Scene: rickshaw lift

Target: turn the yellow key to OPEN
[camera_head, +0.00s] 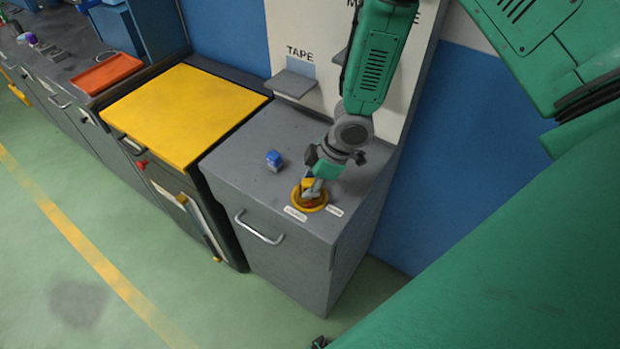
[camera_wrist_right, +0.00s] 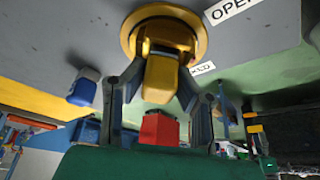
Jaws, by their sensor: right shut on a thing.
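The yellow key (camera_wrist_right: 161,76) stands out from a round yellow base (camera_wrist_right: 128,38) on the grey cabinet top. The base also shows in the head view (camera_head: 297,204), near the cabinet's front corner. My right gripper (camera_head: 312,190) reaches down over it and hides most of the key. In the wrist view the right gripper (camera_wrist_right: 158,90) has one finger on each side of the key and is shut on it. A white label reading OPEN (camera_wrist_right: 232,8), cut off by the frame edge, lies beside the base. My left gripper is not in view.
A small blue-topped object (camera_head: 274,160) stands on the grey cabinet (camera_head: 240,160), left of the key. A TAPE shelf (camera_head: 292,84) is on the wall behind. A yellow-topped cabinet (camera_head: 185,110) adjoins on the left, with an orange tray (camera_head: 106,72) beyond. The floor in front is clear.

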